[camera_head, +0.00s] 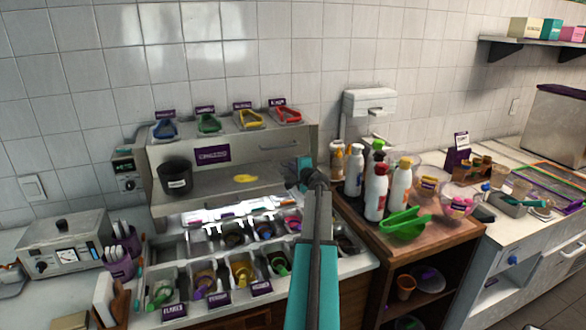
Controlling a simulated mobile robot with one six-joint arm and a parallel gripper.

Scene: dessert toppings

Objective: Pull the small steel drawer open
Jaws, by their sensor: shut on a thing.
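My gripper (300,172) is at the end of my teal and grey arm, at the right end of the steel topping station. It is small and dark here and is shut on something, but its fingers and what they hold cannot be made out. The steel front (240,146) behind it carries a purple sign (213,155) and a thin bar handle (279,147). This front looks like the small steel drawer, though I cannot be sure. The gripper appears just below and right of that handle. My arm hides part of the station's right side.
A black pot (175,177) and a yellow item (245,178) are on the steel shelf. Bottles (376,192) and a green scoop (404,222) crowd the wooden cabinet (440,237) close to my arm's right.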

